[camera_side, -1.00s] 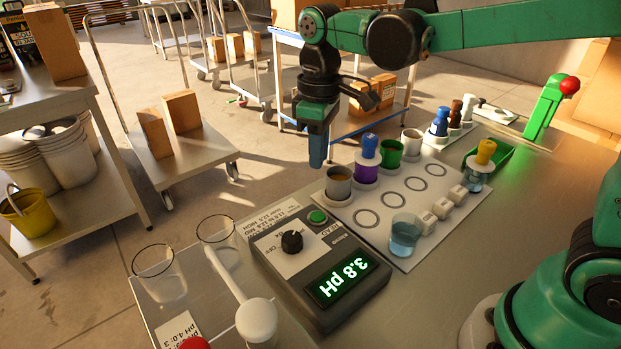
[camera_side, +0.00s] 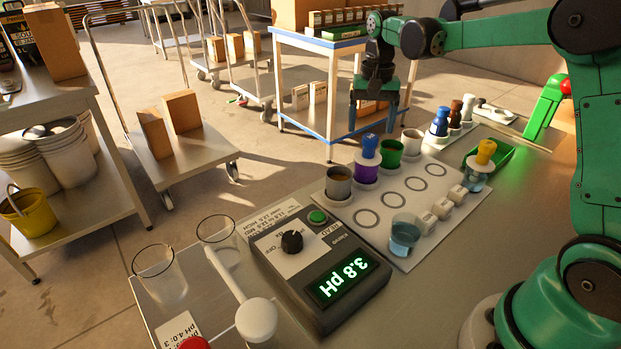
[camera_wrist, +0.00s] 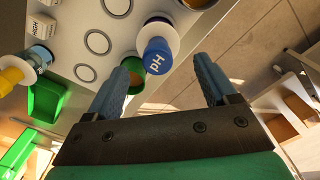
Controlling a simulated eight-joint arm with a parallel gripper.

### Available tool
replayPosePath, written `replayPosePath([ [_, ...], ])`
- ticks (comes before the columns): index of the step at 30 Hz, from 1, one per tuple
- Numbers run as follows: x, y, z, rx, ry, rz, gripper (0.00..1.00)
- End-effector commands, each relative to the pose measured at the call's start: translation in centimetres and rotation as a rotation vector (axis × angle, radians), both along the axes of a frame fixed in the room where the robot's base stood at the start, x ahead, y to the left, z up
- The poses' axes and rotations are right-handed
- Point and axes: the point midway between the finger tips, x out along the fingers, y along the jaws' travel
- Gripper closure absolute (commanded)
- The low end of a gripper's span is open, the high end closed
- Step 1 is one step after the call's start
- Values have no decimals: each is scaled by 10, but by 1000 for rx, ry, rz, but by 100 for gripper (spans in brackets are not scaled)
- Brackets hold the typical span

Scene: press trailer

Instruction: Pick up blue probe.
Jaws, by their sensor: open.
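The blue probe (camera_side: 370,147) stands upright in a purple cup (camera_side: 366,172) on the white board. In the wrist view its round blue cap, marked pH (camera_wrist: 157,58), shows from above with a white collar. My gripper (camera_side: 371,124) is open and empty, above and behind the row of cups. In the wrist view the fingertips (camera_wrist: 160,70) are spread, and the cap appears between them in the picture, without visible contact. The left finger overlaps the green cup (camera_wrist: 137,76) in that view.
Beside the probe stand a grey cup (camera_side: 338,184), a green cup (camera_side: 391,154) and a white cup (camera_side: 411,142). A yellow-capped probe (camera_side: 483,158) stands in a beaker to the right. The pH meter (camera_side: 318,262) reads 3.8. Empty rings mark free room on the board.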

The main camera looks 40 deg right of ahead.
Motion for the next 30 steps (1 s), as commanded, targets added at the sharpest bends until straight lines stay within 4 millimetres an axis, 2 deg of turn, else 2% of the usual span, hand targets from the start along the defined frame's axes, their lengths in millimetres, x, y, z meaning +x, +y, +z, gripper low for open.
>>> replayPosePath([
  [2, 0, -6, -7, 0, 0, -41, 22],
  [12, 0, -4, -49, -1, 0, -38, 22],
  [22, 0, -4, -56, -1, 0, -36, 22],
  [23, 0, -4, -56, -1, 0, -36, 24],
  [30, 0, -4, -56, -1, 0, -35, 93],
])
